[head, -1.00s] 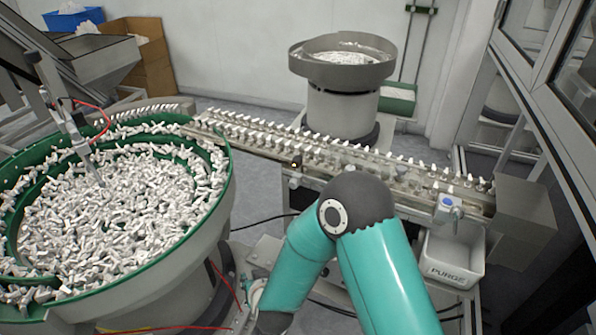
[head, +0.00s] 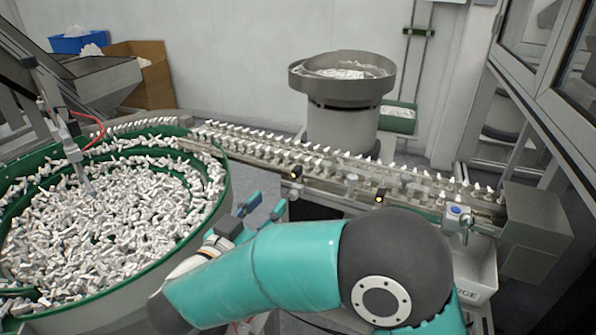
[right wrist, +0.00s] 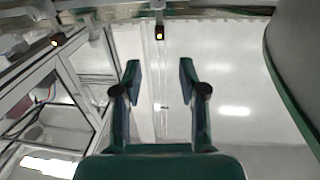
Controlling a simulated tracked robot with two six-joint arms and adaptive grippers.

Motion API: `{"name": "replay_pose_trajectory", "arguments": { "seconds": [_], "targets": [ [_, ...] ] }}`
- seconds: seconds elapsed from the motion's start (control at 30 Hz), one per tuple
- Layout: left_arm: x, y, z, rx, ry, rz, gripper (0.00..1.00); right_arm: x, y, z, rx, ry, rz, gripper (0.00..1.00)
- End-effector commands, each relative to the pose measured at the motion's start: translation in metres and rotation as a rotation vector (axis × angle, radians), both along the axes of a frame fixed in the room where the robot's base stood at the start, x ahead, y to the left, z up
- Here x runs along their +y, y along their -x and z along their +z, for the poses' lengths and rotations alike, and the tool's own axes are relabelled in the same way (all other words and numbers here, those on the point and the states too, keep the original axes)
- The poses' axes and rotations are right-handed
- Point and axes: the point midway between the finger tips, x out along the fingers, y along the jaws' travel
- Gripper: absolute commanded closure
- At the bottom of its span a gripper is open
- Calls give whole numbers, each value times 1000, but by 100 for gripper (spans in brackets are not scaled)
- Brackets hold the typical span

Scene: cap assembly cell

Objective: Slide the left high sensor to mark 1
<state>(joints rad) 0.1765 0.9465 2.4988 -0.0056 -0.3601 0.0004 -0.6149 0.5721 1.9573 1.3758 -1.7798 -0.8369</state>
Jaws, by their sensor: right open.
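Two small dark sensors with yellow lights sit along the front side of the feeder track. The left one (head: 294,173) is nearer the big bowl, and the other sensor (head: 380,197) is further right. I take the left one as the left high sensor; it shows in the right wrist view (right wrist: 160,33), straight ahead beyond my fingertips. The other sensor also shows there (right wrist: 54,42). My right gripper (head: 264,206) is open and empty, below and left of the left sensor, apart from it. Its fingers show in the right wrist view (right wrist: 160,68). Mark 1 cannot be made out. My left gripper is not in view.
The large green-rimmed bowl (head: 222,193) full of white parts stands close left of my right gripper. The track (head: 255,150) carries rows of white caps. A blue-topped fitting (head: 456,212) and a purge bin (head: 482,275) are at its right end.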

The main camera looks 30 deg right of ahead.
Motion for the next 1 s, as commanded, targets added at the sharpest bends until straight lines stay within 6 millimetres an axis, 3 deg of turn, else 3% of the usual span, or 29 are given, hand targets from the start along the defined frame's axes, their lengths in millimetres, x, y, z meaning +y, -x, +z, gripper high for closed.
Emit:
{"name": "replay_pose_trajectory", "arguments": {
  "seconds": [0.2,0.5,0.7,1.0],
  "targets": [
    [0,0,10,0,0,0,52,-42,-29,1,1,0,-4,58],
    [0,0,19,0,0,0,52,-84,-60,0,2,-1,-1,58],
    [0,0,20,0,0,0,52,-95,-69,0,1,0,2,58],
    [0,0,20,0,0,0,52,-96,-70,-1,0,0,4,58]
  ]
}}
